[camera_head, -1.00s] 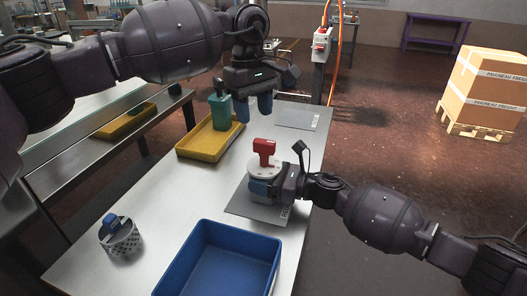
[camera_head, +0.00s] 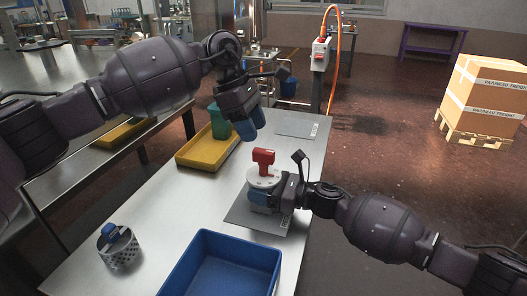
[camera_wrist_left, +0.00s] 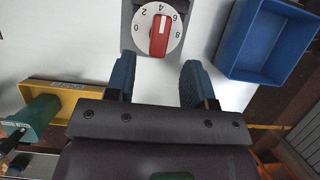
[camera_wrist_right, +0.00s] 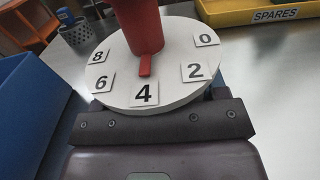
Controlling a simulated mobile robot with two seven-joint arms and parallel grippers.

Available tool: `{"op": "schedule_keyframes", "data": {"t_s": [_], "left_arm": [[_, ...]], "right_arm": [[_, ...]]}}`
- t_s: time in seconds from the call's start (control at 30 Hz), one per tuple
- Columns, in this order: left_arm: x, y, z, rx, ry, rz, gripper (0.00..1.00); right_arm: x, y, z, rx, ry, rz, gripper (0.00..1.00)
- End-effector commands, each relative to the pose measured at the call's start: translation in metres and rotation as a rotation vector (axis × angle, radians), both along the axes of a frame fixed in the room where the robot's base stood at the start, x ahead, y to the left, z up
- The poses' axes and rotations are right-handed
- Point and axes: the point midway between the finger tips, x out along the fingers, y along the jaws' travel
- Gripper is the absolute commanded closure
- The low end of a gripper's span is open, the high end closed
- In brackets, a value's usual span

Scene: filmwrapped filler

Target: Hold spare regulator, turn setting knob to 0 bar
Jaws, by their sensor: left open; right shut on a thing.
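The spare regulator (camera_head: 264,178) has a round white dial and a red setting knob (camera_head: 264,158). It stands over the grey mat (camera_head: 244,212). In the right wrist view the dial (camera_wrist_right: 120,85) carries the numbers 0 to 8, and the red pointer (camera_wrist_right: 145,65) is at 4. The left wrist view also shows the red knob (camera_wrist_left: 159,38) pointing at 4. My right gripper (camera_head: 264,198) is shut on the regulator's body from the right. My left gripper (camera_head: 248,126) is open and empty, above and behind the knob, apart from it, with blue fingers angled down.
A blue bin (camera_head: 225,240) stands at the front of the steel table. A yellow SPARES tray (camera_head: 196,160) with a green item (camera_head: 219,122) is at the back left. A perforated cup (camera_head: 119,254) with a blue item is at the front left. Another grey mat (camera_head: 297,126) lies farther back.

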Motion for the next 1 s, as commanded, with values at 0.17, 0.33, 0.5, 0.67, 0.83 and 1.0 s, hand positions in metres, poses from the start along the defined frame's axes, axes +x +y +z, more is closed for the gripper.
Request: {"op": "schedule_keyframes", "data": {"t_s": [0.17, 0.33, 0.5, 0.67, 0.83, 1.0], "left_arm": [[-0.004, -0.012, -0.029, 0.0, 0.003, -0.002, 0.51], [-0.007, -0.019, -0.05, 0.0, 0.001, -0.001, 0.51], [-0.008, -0.024, -0.061, 0.0, 0.0, -0.001, 0.51], [-0.008, -0.025, -0.063, 0.0, -0.001, -0.001, 0.51], [-0.008, -0.025, -0.063, 0.0, -0.001, -0.001, 0.51], [-0.008, -0.025, -0.063, 0.0, -0.001, -0.001, 0.76]], "right_arm": [[0.0, 0.0, 0.0, 0.0, 0.0, 0.0, 0.66], [0.0, 0.0, 0.0, 0.0, 0.0, 0.0, 0.66], [0.0, 0.0, 0.0, 0.0, 0.0, 0.0, 0.66], [0.0, 0.0, 0.0, 0.0, 0.0, 0.0, 0.66], [0.0, 0.0, 0.0, 0.0, 0.0, 0.0, 0.66], [0.0, 0.0, 0.0, 0.0, 0.0, 0.0, 0.66]]}}
